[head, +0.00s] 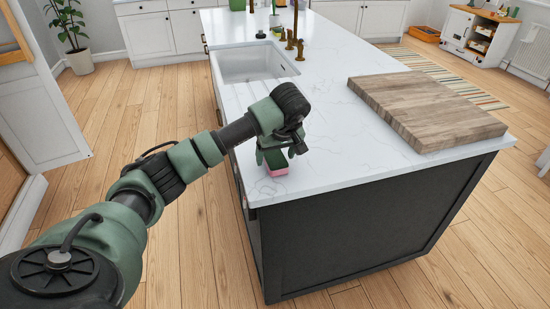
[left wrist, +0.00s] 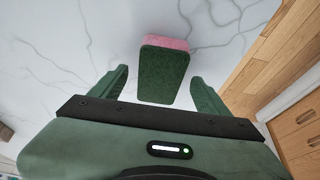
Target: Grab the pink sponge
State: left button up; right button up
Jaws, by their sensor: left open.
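The pink sponge (head: 277,170) lies on the white countertop near the front left edge of the island; it has a dark green scouring side. In the left wrist view the sponge (left wrist: 166,43) shows its green face toward me, with a pink strip along its far side. My left gripper (head: 274,158) is right over the sponge. In the wrist view its two open fingers (left wrist: 160,92) lie to either side of the sponge's near end, with a visible gap on each side. My right gripper is not in view.
A thick wooden cutting board (head: 424,106) lies on the island's right side. A white sink (head: 250,64) and brass taps (head: 292,42) are farther back. The countertop (head: 340,130) between sponge and board is clear. The island's edge runs close to the sponge.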

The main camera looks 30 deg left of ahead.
pick_arm(q)
jog(key=shift+w+a+f, duration=0.15)
jog(key=shift+a+f, duration=0.05)
jog(key=shift+f, duration=0.4)
jog(key=shift+f, duration=0.1)
jog(key=c, duration=1.4)
